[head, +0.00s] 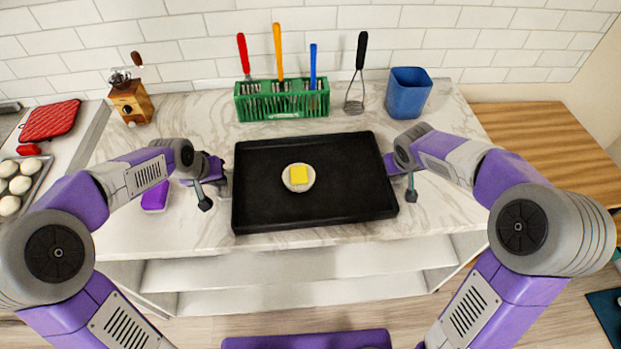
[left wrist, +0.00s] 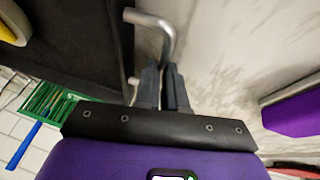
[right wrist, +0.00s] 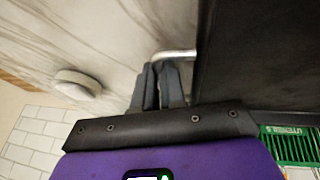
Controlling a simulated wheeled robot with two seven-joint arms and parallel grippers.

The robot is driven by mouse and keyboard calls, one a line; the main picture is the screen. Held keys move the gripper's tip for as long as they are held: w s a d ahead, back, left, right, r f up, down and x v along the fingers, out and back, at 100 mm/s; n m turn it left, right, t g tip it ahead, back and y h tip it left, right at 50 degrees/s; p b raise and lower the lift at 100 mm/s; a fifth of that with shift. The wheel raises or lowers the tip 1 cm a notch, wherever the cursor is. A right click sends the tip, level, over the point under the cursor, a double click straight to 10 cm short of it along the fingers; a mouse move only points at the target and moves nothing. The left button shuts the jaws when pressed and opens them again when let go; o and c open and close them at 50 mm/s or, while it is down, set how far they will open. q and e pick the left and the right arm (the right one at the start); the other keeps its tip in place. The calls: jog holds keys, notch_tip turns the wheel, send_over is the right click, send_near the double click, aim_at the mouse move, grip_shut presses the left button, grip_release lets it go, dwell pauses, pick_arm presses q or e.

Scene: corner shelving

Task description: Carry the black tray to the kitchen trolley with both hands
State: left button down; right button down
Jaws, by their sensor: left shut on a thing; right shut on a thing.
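The black tray (head: 270,205) is over the marble counter, in the middle of the head view. I cannot tell whether it rests on the counter or is slightly raised. A white round dish (head: 290,183) with a yellow block (head: 299,174) sits on it. My left gripper (head: 222,180) is shut on the tray's left metal handle, which shows in the left wrist view (left wrist: 168,38). My right gripper (head: 393,164) is shut on the right handle, seen in the right wrist view (right wrist: 178,54). A wood-topped surface (head: 530,140) is at the right; I cannot tell whether it is the kitchen trolley.
A green basket (head: 283,103) with coloured-handled utensils, a masher (head: 357,75) and a blue cup (head: 408,92) stand behind the tray. A wooden grinder (head: 130,100) is back left. A purple block (head: 155,197) lies left of the tray. Open shelves (head: 300,268) are below the counter.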

pick_arm(q)
jog(key=shift+r, duration=0.2)
pick_arm(e)
jog(key=shift+r, duration=0.2)
dwell(0.3)
